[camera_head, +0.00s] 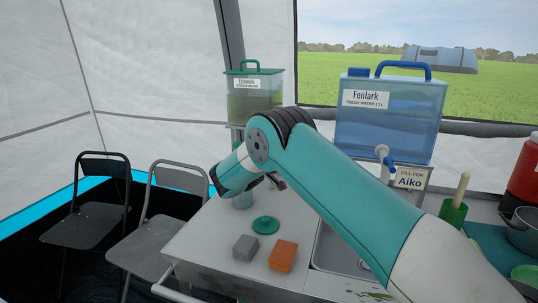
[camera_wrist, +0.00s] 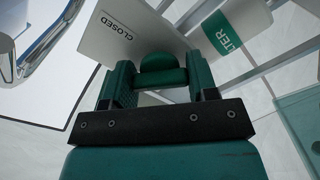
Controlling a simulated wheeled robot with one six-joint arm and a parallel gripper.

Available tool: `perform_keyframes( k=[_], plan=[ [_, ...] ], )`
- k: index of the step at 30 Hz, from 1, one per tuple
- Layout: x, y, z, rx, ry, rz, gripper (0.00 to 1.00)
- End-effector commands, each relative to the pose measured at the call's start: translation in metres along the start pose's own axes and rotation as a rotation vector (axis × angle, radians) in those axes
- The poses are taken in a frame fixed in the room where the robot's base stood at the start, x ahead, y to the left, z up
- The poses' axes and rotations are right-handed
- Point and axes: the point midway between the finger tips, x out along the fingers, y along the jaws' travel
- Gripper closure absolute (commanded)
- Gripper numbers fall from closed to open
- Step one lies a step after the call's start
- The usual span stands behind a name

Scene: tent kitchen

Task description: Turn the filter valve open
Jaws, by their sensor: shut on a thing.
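In the wrist view, my gripper (camera_wrist: 160,80) is shut on a green valve handle (camera_wrist: 160,62), with one finger on each side. A pale plate (camera_wrist: 105,38) marked "CLOSED" lies just beyond it. A white filter body with a green band (camera_wrist: 222,32), its lettering partly cut off, is at the upper right. In the head view, my arm's wrist hides the valve and most of the gripper. A green-lidded tank (camera_head: 254,98) of murky water stands behind the arm.
A blue tank (camera_head: 390,115) labelled "Fenlark" with a spout stands to the right, above a "Fill for Aiko" sign (camera_head: 411,178). Grey (camera_head: 246,246) and orange (camera_head: 283,256) blocks and a green disc (camera_head: 266,225) lie on the counter (camera_head: 205,250). Folding chairs (camera_head: 90,215) are at left.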

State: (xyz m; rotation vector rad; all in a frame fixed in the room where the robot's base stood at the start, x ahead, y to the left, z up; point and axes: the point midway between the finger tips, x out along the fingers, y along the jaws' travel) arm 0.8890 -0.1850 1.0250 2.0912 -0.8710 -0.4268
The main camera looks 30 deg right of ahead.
Motion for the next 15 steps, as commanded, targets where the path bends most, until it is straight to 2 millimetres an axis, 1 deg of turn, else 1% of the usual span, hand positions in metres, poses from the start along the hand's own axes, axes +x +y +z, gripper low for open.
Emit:
perform_keyframes(
  k=[6, 15],
  plan=[
    [-0.0006, -0.001, -0.0004, -0.203, 0.001, -0.002, 0.71],
    [-0.0007, -0.0009, -0.0009, -0.455, 0.002, -0.002, 0.71]
  ],
)
